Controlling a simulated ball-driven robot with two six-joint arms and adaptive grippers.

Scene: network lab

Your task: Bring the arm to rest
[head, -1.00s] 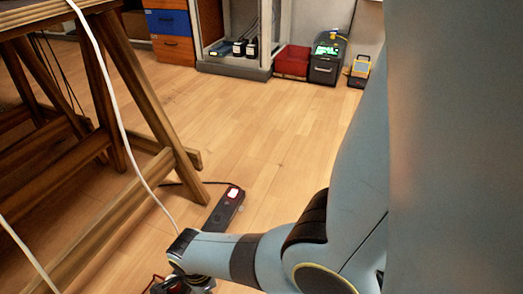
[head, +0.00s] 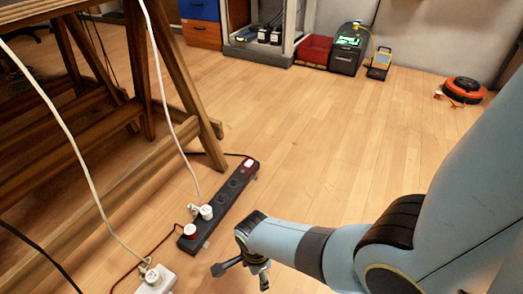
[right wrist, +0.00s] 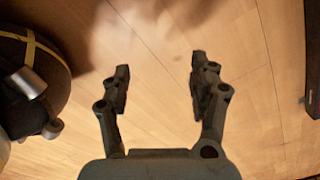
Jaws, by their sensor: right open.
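My right arm comes in from the right in the head view, reaching low over the wooden floor. Its gripper (head: 241,277) is near the bottom edge, to the right of the power strip's near end, with a gap between them in the picture. In the right wrist view the two fingers of the right gripper (right wrist: 160,72) stand wide apart with only floor between them, so it is open and empty. My left gripper is in neither view.
A black power strip (head: 232,190) with plugs and cables lies on the floor. A wooden trestle (head: 165,75) stands left. Mid-floor is clear.

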